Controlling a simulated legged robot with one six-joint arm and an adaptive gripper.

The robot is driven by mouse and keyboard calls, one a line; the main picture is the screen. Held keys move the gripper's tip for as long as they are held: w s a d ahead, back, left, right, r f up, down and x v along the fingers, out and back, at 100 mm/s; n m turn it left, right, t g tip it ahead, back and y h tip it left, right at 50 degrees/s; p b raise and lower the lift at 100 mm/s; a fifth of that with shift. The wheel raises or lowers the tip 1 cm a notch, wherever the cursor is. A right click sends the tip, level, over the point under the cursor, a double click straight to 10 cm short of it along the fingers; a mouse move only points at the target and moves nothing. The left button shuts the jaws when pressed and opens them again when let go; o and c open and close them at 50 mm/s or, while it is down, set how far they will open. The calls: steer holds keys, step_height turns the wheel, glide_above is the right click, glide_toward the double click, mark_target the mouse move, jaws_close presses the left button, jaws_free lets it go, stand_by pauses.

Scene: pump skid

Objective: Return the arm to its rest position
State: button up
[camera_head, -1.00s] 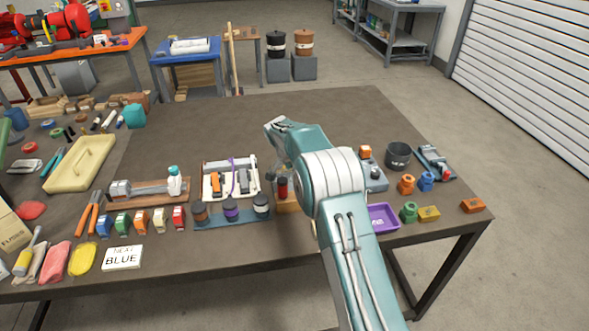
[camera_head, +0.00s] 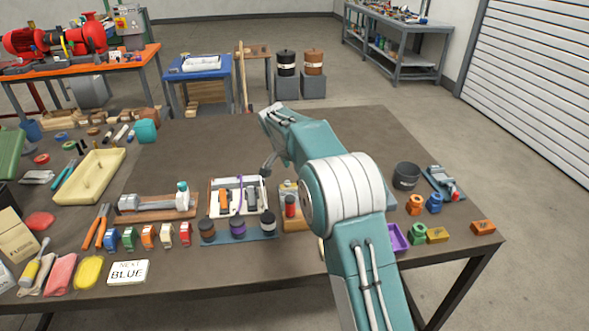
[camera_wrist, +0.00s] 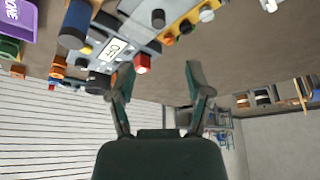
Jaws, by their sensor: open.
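My arm (camera_head: 345,190) reaches up from the bottom of the head view over the right half of the brown table (camera_head: 330,128). My gripper shows in the wrist view (camera_wrist: 158,80) with its two dark green fingers spread apart and nothing between them. The wrist view looks across the table at a tilt. A grey device with an "OFF" label (camera_wrist: 117,46) and a red knob (camera_wrist: 142,63) appears just beyond the left finger.
The back middle of the table is clear.

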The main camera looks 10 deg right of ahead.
steer(key=s+d+r+n+t+y, duration=0.1)
steer(key=s+d+r+n, duration=0.1)
steer(key=s+r, duration=0.7)
steer(key=s+d+r+n+y, duration=0.15)
steer(key=s+r, duration=0.45)
steer(key=s, duration=0.6)
steer(key=s+f+n, duration=0.2)
steer(key=s, duration=0.9)
steer(key=s+f+n+t, duration=0.1)
steer(key=s+f+n, duration=0.1)
steer(key=s, duration=1)
steer(key=shift+s+f+n+y, duration=0.3)
steer(key=shift+n+y, duration=0.05)
steer(key=shift+n, duration=0.4)
